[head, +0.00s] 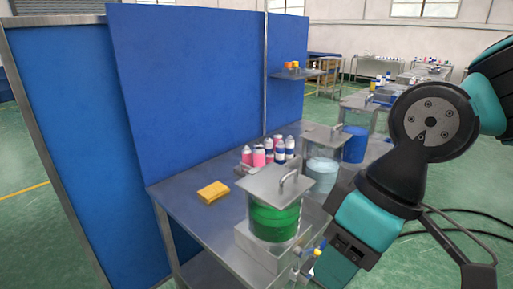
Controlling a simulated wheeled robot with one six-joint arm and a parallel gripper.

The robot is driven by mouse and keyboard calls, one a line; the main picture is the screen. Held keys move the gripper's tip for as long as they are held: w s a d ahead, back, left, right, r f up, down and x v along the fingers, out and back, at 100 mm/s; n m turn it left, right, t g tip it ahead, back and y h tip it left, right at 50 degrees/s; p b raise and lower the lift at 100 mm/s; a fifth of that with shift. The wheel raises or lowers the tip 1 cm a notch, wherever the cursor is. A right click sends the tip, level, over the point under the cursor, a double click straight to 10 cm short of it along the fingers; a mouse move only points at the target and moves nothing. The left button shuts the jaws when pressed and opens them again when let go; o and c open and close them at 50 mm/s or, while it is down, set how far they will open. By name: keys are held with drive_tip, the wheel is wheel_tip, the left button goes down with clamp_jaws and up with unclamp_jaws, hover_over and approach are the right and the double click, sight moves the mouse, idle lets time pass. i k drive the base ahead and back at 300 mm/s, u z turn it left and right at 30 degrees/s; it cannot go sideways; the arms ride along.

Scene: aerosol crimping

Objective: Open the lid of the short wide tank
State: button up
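A tank with green liquid (274,220) stands on a white block at the front of the metal table. It looks short and wide, and its square grey lid (268,184) lies flat over the top. An arched metal handle (289,180) stands on the lid's right part. A second clear tank with pale blue liquid (322,174) stands behind it, with its own grey lid (320,132) and handle. My arm comes down at the right, beside the green tank, and hides part of the table's right side. My gripper's fingers do not show.
A yellow cloth or sponge (213,192) lies left of the green tank. Several pink and blue bottles (261,155) stand behind it. A blue drum (354,144) is farther back. Blue panels (190,90) wall the table's left side. Small valve parts (318,251) stick out low beside my arm.

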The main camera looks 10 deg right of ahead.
sight(276, 175)
drive_tip(key=k, duration=1.2)
drive_tip(key=u, duration=0.8)
drive_tip(key=i, duration=1.65)
drive_tip(key=z, duration=0.85)
